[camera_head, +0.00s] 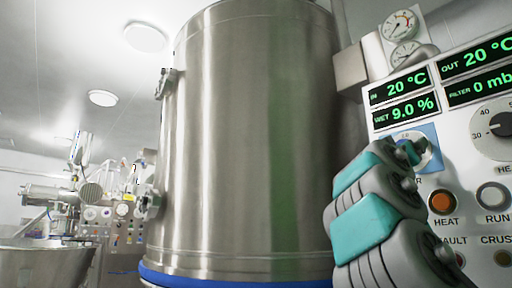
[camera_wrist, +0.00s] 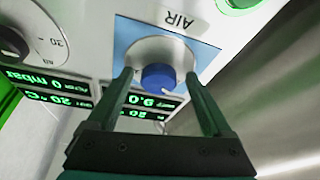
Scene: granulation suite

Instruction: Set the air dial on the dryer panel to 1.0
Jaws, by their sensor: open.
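The air dial is a pale round dial with a blue knob (camera_wrist: 158,77), set on a light-blue square plate (camera_wrist: 126,33) and labelled AIR. It appears upside down in the wrist view. In the head view, the blue plate (camera_head: 431,134) shows at the panel's left side, with the dial partly hidden by my arm. My gripper (camera_wrist: 159,80) is open, with one finger on each side of the blue knob. I cannot tell whether the fingers touch it. The dial's pointer and setting cannot be read. The dryer panel (camera_head: 468,170) displays IN 20 °C, OUT 20 °C, WET 9.0 % and FILTER 0 mbar.
A heat dial (camera_head: 502,124) sits right of the air dial. An orange HEAT button (camera_head: 442,202) and a pale RUN button (camera_head: 493,196) are below. Gauges (camera_head: 400,25) are above the panel. A large steel vessel (camera_head: 250,140) stands to the left.

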